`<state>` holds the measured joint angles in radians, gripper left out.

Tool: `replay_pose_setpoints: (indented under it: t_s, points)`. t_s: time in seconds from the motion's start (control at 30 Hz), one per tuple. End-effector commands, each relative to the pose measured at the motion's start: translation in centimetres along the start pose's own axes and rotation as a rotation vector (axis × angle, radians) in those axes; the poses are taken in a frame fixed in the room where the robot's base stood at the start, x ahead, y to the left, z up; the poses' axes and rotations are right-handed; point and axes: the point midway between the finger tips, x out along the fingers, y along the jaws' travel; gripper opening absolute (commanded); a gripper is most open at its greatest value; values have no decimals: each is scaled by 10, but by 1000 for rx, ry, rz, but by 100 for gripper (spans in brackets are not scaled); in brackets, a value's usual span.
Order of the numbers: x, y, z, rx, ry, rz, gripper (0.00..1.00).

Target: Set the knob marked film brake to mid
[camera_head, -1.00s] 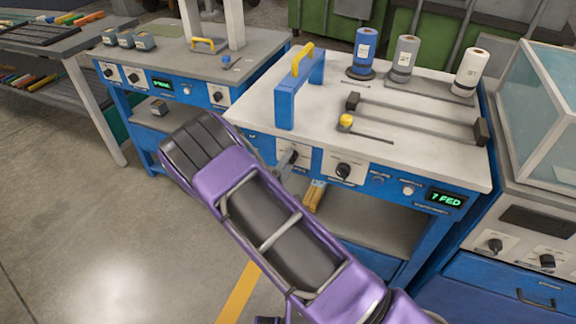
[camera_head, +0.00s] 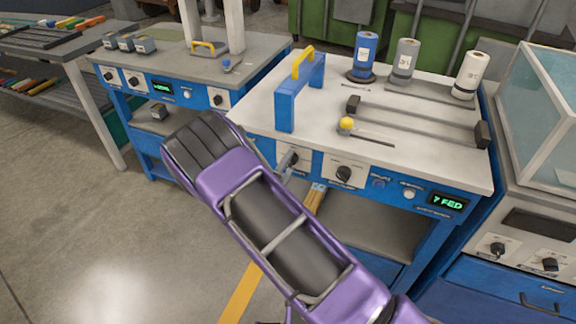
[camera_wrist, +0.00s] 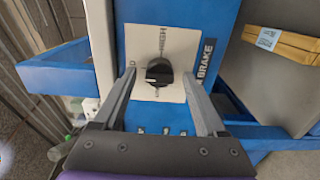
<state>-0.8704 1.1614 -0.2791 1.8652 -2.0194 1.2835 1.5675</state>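The film brake knob (camera_wrist: 158,72) is a black knob on a white plate (camera_wrist: 180,93) in the wrist view. A label ending in "BRAKE" (camera_wrist: 207,62) runs beside it. A word that looks like "HIGH" stands above the knob in that view. Other scale marks are partly out of sight, and I cannot tell where the pointer aims. My gripper (camera_wrist: 159,76) is open, with one finger on each side of the knob and visible gaps between. In the head view my gripper (camera_head: 288,164) reaches the left front plate of the middle blue bench, largely covering this knob.
A second black knob (camera_head: 343,174) sits just right on the same front. A green display (camera_head: 447,203) is at its right end. A blue stand with yellow handle (camera_head: 303,62) and several rolls stand on the bench top. A brown box (camera_wrist: 285,45) lies right in the wrist view.

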Motion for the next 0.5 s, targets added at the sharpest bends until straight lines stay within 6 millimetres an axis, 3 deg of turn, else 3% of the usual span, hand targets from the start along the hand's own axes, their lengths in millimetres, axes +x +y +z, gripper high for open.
replay_pose_setpoints:
  t_s: [0.3, 0.5]
  points:
    - [-2, 0, 0, 0, 0, 1, 74]
    - [-30, 1, -1, 0, 3, -1, 74]
